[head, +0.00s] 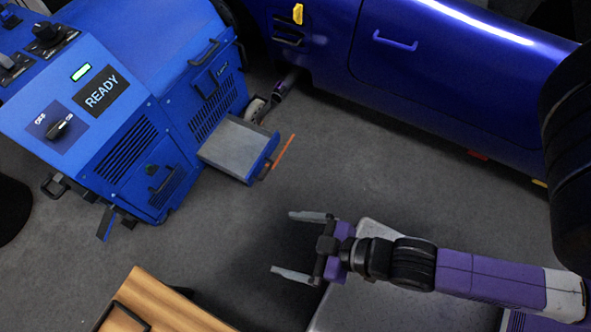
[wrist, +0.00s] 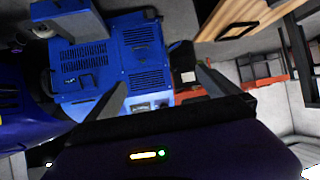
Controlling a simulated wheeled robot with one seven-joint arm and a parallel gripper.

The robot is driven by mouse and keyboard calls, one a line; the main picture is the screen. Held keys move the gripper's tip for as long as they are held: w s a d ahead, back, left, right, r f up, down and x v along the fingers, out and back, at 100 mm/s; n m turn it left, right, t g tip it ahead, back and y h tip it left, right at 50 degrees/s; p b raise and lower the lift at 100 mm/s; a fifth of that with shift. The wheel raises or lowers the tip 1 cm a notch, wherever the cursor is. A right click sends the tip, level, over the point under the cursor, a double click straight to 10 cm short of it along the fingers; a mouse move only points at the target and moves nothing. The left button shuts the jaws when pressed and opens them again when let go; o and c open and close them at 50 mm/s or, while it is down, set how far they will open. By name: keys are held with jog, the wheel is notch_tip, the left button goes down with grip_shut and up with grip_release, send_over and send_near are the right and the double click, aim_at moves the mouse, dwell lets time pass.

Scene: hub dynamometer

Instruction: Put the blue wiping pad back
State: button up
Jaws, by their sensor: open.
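I cannot make out a blue wiping pad in either view. My gripper (head: 298,245) is open, with nothing between its fingers, above the grey floor in the head view. Its two fingers also show in the wrist view (wrist: 163,92), spread apart with the blue machine beyond them. The blue machine (head: 125,150) stands at the left of the head view, with a READY label and an OFF/ON knob. A grey-topped drawer or tray (head: 238,148) sticks out of its right side, and its top looks empty. My gripper is apart from it, lower right.
A shiny blue car body (head: 440,85) lies along the upper right. A wooden-topped piece (head: 165,305) stands at the lower left. An orange line (head: 284,152) marks the floor beside the tray. The floor (head: 370,175) between car and gripper is clear. Red shelving (wrist: 225,92) shows in the wrist view.

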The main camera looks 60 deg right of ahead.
jog(key=s+d+r+m+t+h, duration=0.1)
jog(key=s+d+r, duration=0.1)
jog(key=r, duration=0.5)
jog(key=s+d+r+m+t+h, duration=0.1)
jog(key=s+d+r+t, duration=0.1)
jog(key=r, duration=0.5)
jog(key=shift+s+d+m, duration=0.3)
jog(key=shift+s+d, duration=0.2)
notch_tip(320, 180, up, 13)
jog(key=p, duration=1.2)
jog(key=shift+f+p, duration=0.15)
jog(key=shift+p, duration=0.2)
